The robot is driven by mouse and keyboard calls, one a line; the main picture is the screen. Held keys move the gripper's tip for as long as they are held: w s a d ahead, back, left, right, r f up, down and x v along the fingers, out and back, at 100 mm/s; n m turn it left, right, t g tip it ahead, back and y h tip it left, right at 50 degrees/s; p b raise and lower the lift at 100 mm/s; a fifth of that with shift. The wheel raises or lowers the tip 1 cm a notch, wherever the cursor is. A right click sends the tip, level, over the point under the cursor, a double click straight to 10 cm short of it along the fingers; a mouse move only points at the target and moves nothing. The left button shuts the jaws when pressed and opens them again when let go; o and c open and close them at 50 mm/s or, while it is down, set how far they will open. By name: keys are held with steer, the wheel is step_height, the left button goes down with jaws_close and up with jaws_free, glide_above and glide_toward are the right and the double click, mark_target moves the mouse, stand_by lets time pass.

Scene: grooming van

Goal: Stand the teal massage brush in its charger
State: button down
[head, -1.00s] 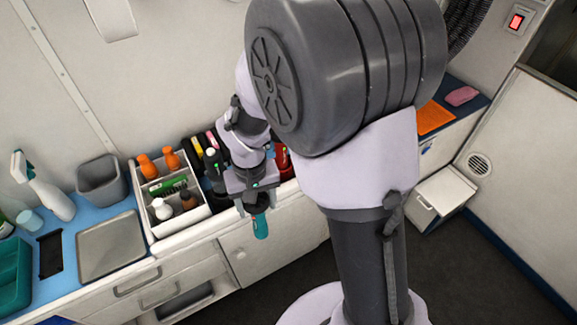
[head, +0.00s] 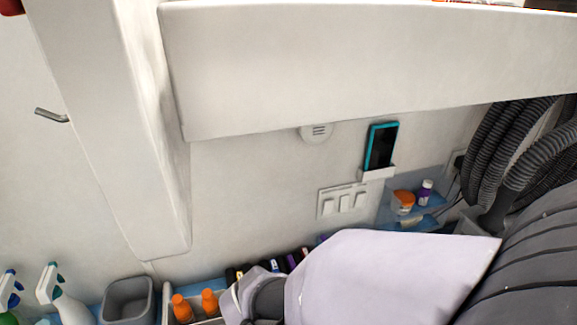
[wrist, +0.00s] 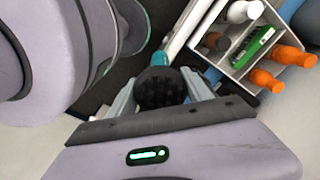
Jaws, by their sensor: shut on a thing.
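The teal massage brush (wrist: 158,88) shows in the wrist view, with its dark bristly round head toward the camera and a bit of teal body (wrist: 160,59) beyond it. My gripper (wrist: 161,92) is shut on it, one finger on each side. The brush hangs beside the white caddy, apart from it in the picture. My gripper and the brush are out of the head view, below its lower edge. I cannot make out a brush charger in either current view.
In the head view, a teal-edged device (head: 381,146) sits in a wall holder (head: 379,174). A grey bin (head: 128,300), spray bottles (head: 56,294) and a small shelf (head: 412,222) line the wall. An overhead cabinet (head: 350,70) hangs above.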

steer(key=w+d+f+b, duration=0.1)
steer(key=w+d+f, duration=0.1)
steer(key=w, duration=0.4)
steer(key=w+d+f+b, duration=0.2)
steer(key=w+d+f, duration=0.1)
steer(key=w, duration=0.3)
steer(key=shift+d+f, duration=0.15)
steer(key=shift+d, duration=0.7)
steer(key=shift+c, duration=2.2)
jaws_free()
steer(key=shift+w, duration=0.1)
step_height(320, 180, up, 15)
steer(key=p, duration=0.5)
steer(key=s+d+r+t+y, duration=0.1)
steer(key=s+d+r+t, duration=0.2)
steer(key=s+r, duration=0.1)
steer(key=s+d+r+n+t+y, duration=0.1)
steer(key=s+d+r+t, duration=0.1)
steer(key=s+r, duration=0.3)
steer(key=shift+s+d+r+t, duration=0.15)
steer(key=shift+s+d+t, duration=0.25)
steer(key=shift+s+d, duration=0.6)
